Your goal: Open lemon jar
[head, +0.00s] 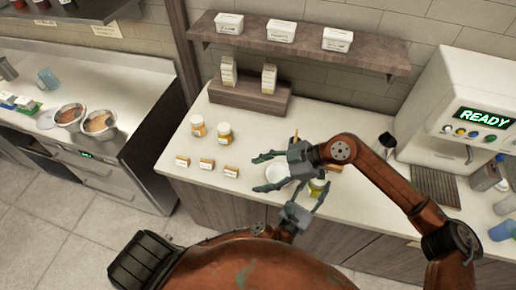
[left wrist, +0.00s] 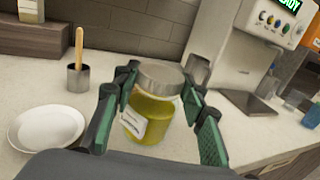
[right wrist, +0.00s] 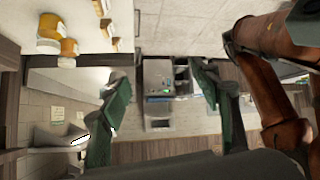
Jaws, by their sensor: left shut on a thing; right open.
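The lemon jar (left wrist: 150,118) has yellow-green contents, a white label and a grey metal lid (left wrist: 160,76) seated on top. It stands upright between the fingers of my left gripper (left wrist: 158,92), which is shut on its sides. In the head view the jar (head: 317,187) is partly hidden by my arms, and my left gripper (head: 306,208) reaches it from the front. My right gripper (head: 262,173) is open and empty, to the left of the jar, over the white plate (head: 279,172). Its spread fingers also show in the right wrist view (right wrist: 160,108).
The plate (left wrist: 45,128) and a metal cup with a wooden stick (left wrist: 78,76) stand left of the jar. Two yellow jars (head: 224,133) and small labelled blocks (head: 206,164) are farther left. A dispenser reading READY (head: 465,105) stands right.

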